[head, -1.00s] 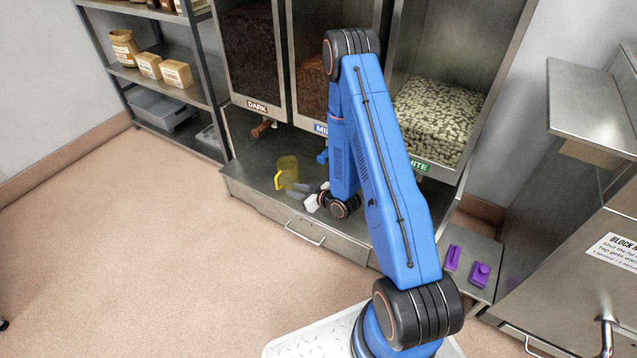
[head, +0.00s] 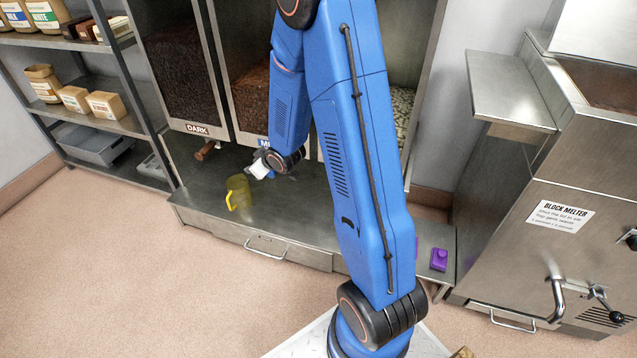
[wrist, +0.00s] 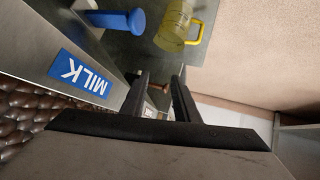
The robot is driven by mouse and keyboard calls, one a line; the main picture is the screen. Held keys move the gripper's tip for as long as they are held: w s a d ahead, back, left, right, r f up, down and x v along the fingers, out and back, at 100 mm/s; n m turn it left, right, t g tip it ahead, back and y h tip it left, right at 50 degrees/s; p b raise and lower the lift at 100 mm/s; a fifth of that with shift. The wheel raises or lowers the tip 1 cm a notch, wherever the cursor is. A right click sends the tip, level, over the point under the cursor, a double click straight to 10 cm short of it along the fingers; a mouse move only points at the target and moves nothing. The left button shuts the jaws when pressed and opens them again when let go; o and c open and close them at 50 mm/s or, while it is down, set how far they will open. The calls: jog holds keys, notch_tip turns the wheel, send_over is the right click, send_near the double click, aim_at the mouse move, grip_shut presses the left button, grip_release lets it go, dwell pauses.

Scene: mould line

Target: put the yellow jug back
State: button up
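The yellow jug (head: 238,192) stands on the steel counter below the dispensers, with its handle toward the front. It is translucent and looks empty. It also shows at the top of the wrist view (wrist: 175,22), cut by the frame edge. My gripper (head: 257,163) is above and to the right of the jug, near the MILK label, and apart from the jug. In the wrist view its two dark fingers (wrist: 163,82) are spread with a gap between them and hold nothing.
The DARK dispenser (head: 175,70) and a MILK dispenser (head: 242,65) stand behind the counter (head: 300,215). A blue tap handle (wrist: 127,22) is close to my gripper. Shelves (head: 100,125) stand at left, a block melter (head: 540,240) at right. Floor in front left is clear.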

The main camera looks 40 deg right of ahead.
jog(key=s+d+r+m+g+h, duration=0.2)
jog(key=s+r+m+h, duration=0.1)
jog(key=s+r, duration=1.4)
jog(key=s+a+r+m+g, duration=0.1)
jog(key=s+r, duration=0.3)
jog(key=s, duration=0.8)
jog(key=s+a+r+g+y, duration=0.1)
jog(key=s+r, duration=0.3)
jog(key=s, duration=0.8)
jog(key=shift+s+a+r+m+g, duration=0.15)
jog(key=shift+a+m+g, duration=0.3)
jog(key=shift+a, duration=0.25)
jog(key=shift+d, duration=0.1)
